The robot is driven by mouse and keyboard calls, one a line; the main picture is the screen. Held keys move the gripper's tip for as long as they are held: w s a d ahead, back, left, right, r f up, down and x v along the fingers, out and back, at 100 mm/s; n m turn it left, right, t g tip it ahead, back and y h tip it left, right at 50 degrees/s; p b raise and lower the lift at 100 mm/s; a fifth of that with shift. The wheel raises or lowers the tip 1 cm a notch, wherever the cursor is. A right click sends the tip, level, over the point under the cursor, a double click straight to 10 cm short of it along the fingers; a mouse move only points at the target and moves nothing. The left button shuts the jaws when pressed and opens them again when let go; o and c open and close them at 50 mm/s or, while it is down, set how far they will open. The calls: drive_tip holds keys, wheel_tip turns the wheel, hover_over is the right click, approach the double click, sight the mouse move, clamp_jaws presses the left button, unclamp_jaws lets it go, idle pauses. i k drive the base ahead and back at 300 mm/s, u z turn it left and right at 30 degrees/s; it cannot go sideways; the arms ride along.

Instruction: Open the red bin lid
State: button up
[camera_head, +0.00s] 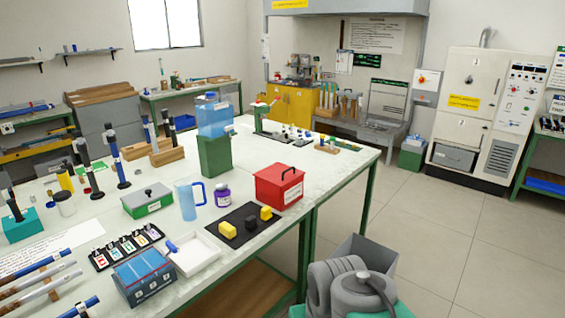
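The red bin (278,194) stands on the white worktop near its right front edge, just beyond a black mat. Its red lid (275,174) appears shut, with a dark arched handle (291,177) on top. The inside of the bin is hidden. Grey rounded links of my arm show at the bottom right, lower than the worktop and apart from the bin. I cannot make out my gripper's fingers in this view.
The black mat (233,238) with yellow and black blocks lies in front of the bin. A purple-labelled jar (222,196), blue jug (187,202) and green box (147,202) stand to its left. A blue tank (212,117) on a green stand (215,155) is behind. Floor (430,220) at right is clear.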

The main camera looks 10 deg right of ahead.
sight(279, 174)
drive_tip(key=u, duration=0.45)
drive_tip(key=i, duration=1.35)
drive_tip(key=u, duration=0.6)
